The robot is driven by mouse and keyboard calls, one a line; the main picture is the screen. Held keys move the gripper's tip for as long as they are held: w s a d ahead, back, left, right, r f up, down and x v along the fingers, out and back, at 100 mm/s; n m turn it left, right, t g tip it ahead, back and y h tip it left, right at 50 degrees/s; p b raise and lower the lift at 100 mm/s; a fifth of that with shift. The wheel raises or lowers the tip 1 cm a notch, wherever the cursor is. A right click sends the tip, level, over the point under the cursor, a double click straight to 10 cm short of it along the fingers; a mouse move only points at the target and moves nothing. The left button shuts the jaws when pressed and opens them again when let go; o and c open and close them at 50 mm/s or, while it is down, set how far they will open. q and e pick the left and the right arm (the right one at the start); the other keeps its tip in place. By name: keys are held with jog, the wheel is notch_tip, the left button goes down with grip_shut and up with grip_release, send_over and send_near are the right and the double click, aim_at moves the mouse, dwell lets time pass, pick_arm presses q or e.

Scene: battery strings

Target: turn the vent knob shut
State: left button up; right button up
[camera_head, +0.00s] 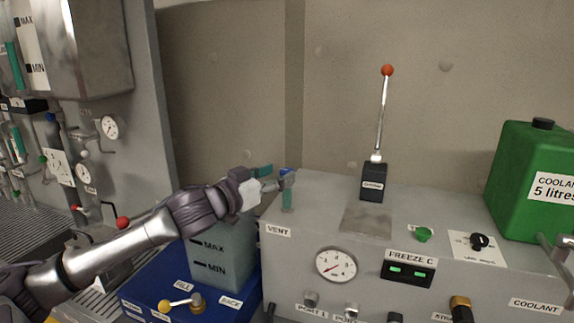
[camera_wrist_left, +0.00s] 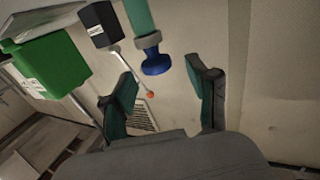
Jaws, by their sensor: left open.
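The vent knob (camera_head: 287,171) is blue and sits on top of a short teal pipe (camera_head: 287,199), behind the VENT label on the grey machine. My left gripper (camera_head: 274,177) reaches in from the left, close beside the knob. In the left wrist view the blue knob (camera_wrist_left: 156,65) shows at the end of its teal pipe (camera_wrist_left: 140,18), just ahead of and between the parted fingertips of my left gripper (camera_wrist_left: 164,76). The fingers are open, and a gap shows on both sides of the knob. My right gripper is not seen.
A red-tipped lever (camera_head: 381,112) stands upright on the grey machine (camera_head: 315,222), with a green coolant can (camera_head: 515,205) further right. A MAX/MIN tank (camera_head: 225,252) stands below my left forearm. The back wall is close behind.

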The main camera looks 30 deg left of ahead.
aim_at(282, 173)
pick_arm(q)
jog(key=w, duration=0.1)
jog(key=p, duration=0.1)
jog(key=w, duration=0.1)
jog(key=shift+w+d+r+p, duration=0.25)
jog(key=shift+w+d+p, duration=0.05)
jog(key=shift+w+d+f, duration=0.15)
jog(key=shift+w+f, duration=0.05)
jog(key=shift+w, duration=0.35)
jog(key=shift+c, duration=0.3)
jog(key=c, duration=1.1)
jog(key=shift+o, duration=0.2)
